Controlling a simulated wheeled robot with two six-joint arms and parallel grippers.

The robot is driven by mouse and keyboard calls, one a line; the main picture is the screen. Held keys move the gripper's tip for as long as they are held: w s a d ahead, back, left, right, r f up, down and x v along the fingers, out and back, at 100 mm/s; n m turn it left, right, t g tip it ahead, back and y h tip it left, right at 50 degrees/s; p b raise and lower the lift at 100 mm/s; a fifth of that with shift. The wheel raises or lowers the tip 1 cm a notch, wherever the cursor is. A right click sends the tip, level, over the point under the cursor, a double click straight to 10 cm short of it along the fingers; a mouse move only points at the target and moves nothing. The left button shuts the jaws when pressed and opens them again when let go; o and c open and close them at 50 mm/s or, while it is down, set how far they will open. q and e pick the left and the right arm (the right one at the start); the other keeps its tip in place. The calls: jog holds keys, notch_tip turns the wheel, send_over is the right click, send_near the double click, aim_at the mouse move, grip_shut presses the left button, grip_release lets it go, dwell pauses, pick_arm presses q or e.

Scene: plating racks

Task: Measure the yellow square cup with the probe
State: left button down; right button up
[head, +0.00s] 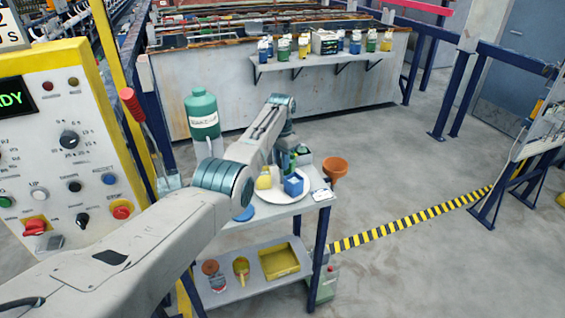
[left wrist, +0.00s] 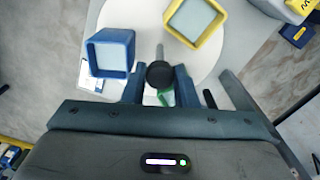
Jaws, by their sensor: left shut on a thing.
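The yellow square cup (left wrist: 221,27) stands upright on a round white plate (left wrist: 150,20), its open top facing my left wrist camera. It also shows in the head view (head: 264,181). A blue square cup (left wrist: 110,71) stands beside it, also seen in the head view (head: 293,186). My left gripper (left wrist: 159,84) is shut on the probe (left wrist: 160,52), which has a round black head and a thin grey rod. The rod's end appears between the two cups, outside both openings; its height above the plate is unclear. My right gripper is not in view.
The plate rests on a small two-level cart (head: 322,200). An orange funnel (head: 335,168) is at its right edge. Something green is partly hidden beneath my left gripper. A teal bottle (head: 202,115) stands behind, and a yellow tray (head: 280,261) lies on the lower shelf.

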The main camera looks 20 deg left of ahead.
pick_arm(q)
jog(key=shift+r+m+p, duration=0.15)
jog(key=shift+m+p, duration=0.25)
jog(key=shift+m, duration=1.1)
jog(key=shift+w+m+p, duration=0.1)
jog(key=shift+m+p, duration=0.25)
jog(key=shift+m, duration=3.95)
jog(key=shift+m+p, duration=0.3)
jog(key=shift+m, duration=1.4)
jog(key=shift+d+m, duration=0.1)
jog(key=shift+m, duration=0.5)
jog(key=c, duration=1.1)
grip_release()
jog(key=shift+c, duration=0.2)
